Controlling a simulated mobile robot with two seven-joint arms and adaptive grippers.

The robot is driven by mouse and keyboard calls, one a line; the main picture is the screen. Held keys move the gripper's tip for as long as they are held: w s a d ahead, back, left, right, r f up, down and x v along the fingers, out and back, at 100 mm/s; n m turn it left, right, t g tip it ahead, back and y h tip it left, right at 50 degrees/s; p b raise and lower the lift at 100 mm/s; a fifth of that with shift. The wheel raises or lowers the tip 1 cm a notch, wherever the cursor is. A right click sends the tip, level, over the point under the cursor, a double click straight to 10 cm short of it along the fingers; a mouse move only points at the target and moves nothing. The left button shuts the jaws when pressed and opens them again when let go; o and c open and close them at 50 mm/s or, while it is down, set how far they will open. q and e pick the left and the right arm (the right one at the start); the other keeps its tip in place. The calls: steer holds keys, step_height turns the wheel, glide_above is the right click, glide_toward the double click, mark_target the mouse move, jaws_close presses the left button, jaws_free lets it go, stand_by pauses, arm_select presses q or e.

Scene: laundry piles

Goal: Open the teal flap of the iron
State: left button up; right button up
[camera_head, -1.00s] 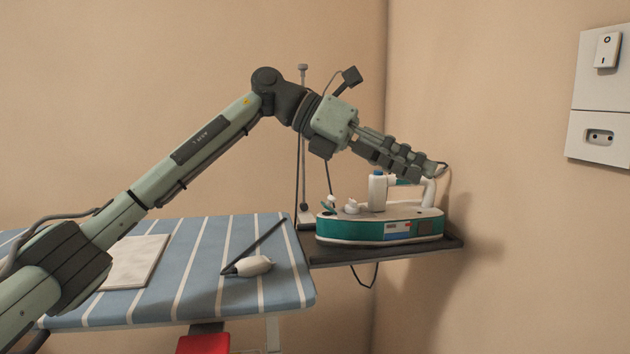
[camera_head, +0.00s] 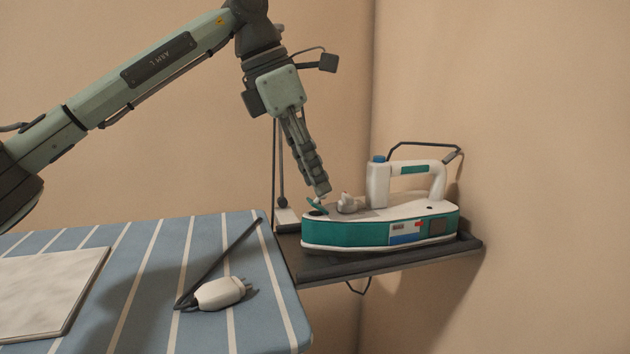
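The iron (camera_head: 380,227) stands on a dark shelf at the end of the ironing board. It has a teal lower body, a white top and a white handle (camera_head: 437,183). Its small teal flap (camera_head: 317,205) is at the left end of the top and stands tilted up beside a dark opening. My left gripper (camera_head: 322,192) points down from above with its fingertips right at the flap. I cannot tell whether they touch it. The fingers look close together, seen from the side, so their gap is hidden. My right gripper is not in view.
The striped ironing board (camera_head: 150,275) holds a white plug (camera_head: 220,292) with a dark cord and a pale flat panel (camera_head: 45,290). The dark shelf (camera_head: 400,262) lies close to the wall.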

arm_select(q)
steer(key=shift+w+d+f, duration=0.1)
steer(key=shift+d+f, duration=0.15)
steer(key=shift+f, duration=0.4)
jaws_close()
steer(key=shift+r, duration=0.1)
